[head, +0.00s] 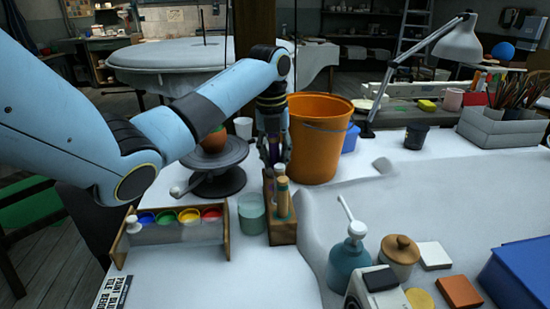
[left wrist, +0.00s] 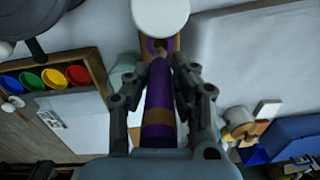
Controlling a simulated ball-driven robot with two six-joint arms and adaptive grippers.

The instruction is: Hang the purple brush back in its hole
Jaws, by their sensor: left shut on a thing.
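My left gripper (head: 276,158) is shut on the purple brush (head: 274,148), above the back end of the wooden brush holder (head: 283,232). In the left wrist view the brush (left wrist: 158,105) lies between the two fingers of the gripper (left wrist: 160,92), and its tip points at the holder (left wrist: 173,44). A purple-ringed hole (left wrist: 151,45) shows beside the tip. I cannot tell whether the tip has entered it. Other brushes with wooden handles (head: 282,200) stand in the holder. My right gripper is not in view.
An orange bucket (head: 318,140) stands close behind and right of the holder. A glass jar (head: 251,213) and a paint rack (head: 175,232) are to its left. A banding wheel (head: 215,172) with a terracotta pot (head: 214,140) is behind.

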